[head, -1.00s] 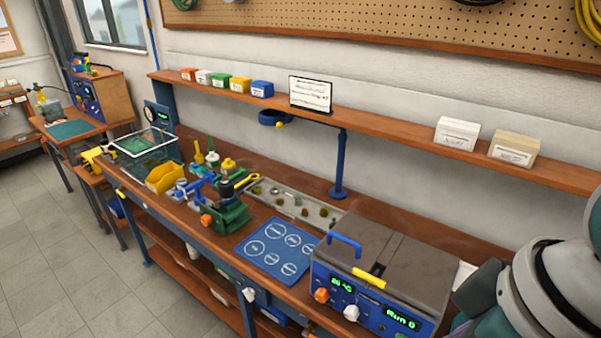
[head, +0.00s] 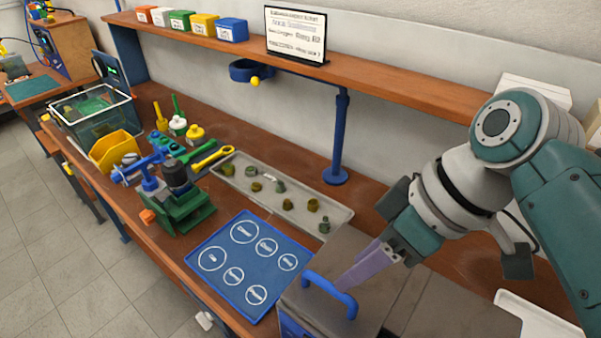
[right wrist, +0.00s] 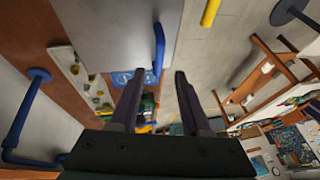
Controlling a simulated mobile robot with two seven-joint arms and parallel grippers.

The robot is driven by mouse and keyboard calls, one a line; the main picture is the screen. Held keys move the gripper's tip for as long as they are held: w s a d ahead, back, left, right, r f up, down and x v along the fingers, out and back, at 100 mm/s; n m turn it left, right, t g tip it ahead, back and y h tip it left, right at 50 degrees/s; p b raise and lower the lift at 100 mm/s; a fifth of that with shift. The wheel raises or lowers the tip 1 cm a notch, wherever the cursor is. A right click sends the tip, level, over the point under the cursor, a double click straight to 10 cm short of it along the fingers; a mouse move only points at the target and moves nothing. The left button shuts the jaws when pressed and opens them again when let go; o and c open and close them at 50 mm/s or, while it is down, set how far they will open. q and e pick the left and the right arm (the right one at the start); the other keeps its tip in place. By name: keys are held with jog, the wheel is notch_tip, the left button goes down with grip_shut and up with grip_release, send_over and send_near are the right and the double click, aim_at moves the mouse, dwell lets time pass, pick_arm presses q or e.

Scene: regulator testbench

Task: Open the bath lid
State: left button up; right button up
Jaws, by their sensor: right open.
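The bath (head: 300,325) is a blue box with a flat grey lid (head: 440,322), partly cut off at the bottom of the head view. The lid lies closed on it. A blue bar handle (head: 328,294) stands on the lid's left part. My right gripper (head: 350,280), with purple fingers, comes in from the right and is just behind and above the handle, open. In the right wrist view the handle (right wrist: 158,48) shows ahead of the open fingers (right wrist: 158,76), which do not hold it. My left gripper is not in view.
A blue mat (head: 246,262) with white circles lies left of the bath. A grey tray (head: 330,213) with small parts lies behind it. A green vise (head: 185,208) stands farther left. A shelf (head: 400,85) and blue post (head: 338,140) are at the back.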

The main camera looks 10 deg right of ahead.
jog(key=x, duration=0.5)
jog(key=shift+w+f+b, duration=0.1)
jog(key=shift+f+b, duration=0.05)
jog(key=shift+b, duration=0.15)
grip_shut()
dwell(1.1)
